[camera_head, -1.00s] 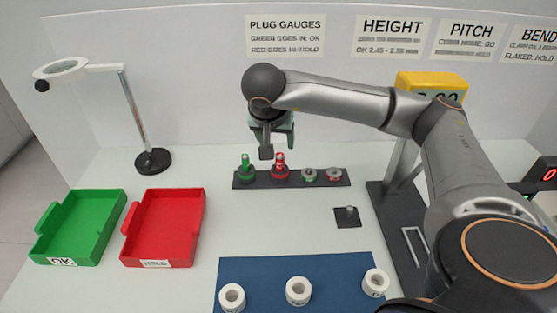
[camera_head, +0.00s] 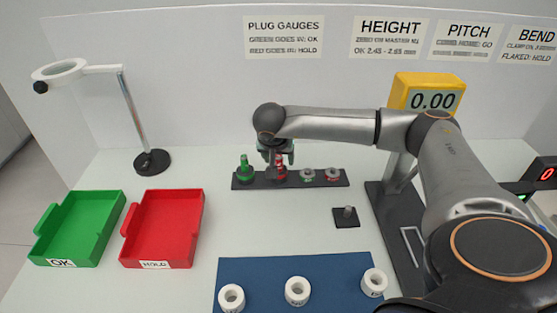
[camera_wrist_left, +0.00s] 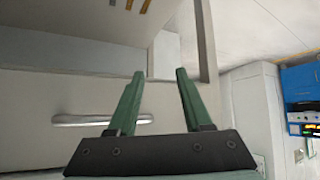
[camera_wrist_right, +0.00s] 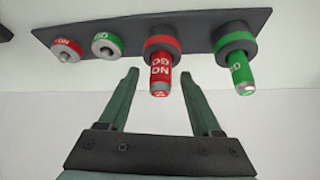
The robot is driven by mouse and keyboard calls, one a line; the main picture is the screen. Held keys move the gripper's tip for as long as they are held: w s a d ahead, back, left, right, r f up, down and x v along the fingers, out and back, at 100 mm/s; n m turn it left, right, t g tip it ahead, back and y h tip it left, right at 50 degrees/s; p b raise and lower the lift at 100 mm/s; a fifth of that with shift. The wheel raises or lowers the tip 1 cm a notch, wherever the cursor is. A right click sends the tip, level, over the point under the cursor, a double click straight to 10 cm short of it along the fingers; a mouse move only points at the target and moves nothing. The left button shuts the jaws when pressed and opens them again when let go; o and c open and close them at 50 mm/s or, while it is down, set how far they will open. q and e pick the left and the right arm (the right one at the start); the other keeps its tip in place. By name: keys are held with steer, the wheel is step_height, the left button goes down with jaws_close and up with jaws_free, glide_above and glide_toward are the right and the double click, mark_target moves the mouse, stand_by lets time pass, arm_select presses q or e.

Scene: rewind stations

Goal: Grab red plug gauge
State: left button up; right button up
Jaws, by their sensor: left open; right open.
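The red plug gauge (camera_head: 281,171) stands upright in the dark rack (camera_head: 316,181), beside the green plug gauge (camera_head: 245,168). In the right wrist view the red plug gauge (camera_wrist_right: 160,70) has "NO GO" lettering and lies beyond and between the fingertips. My right gripper (camera_head: 276,160) is open and down at the red plug gauge. The fingers partly hide the gauge in the head view, and I see no contact in the wrist view (camera_wrist_right: 160,85). My left gripper (camera_wrist_left: 155,75) is open and empty, away from the bench.
Two ring gauges, green (camera_head: 308,174) and red (camera_head: 333,174), sit on the rack's right part. A green OK tray (camera_head: 113,215) and red HOLD tray (camera_head: 195,225) are at left. A blue mat (camera_head: 260,270) holds white rings. A yellow display (camera_head: 408,92) stands behind my right arm.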

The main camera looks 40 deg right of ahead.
jaws_close()
stand_by(0.4)
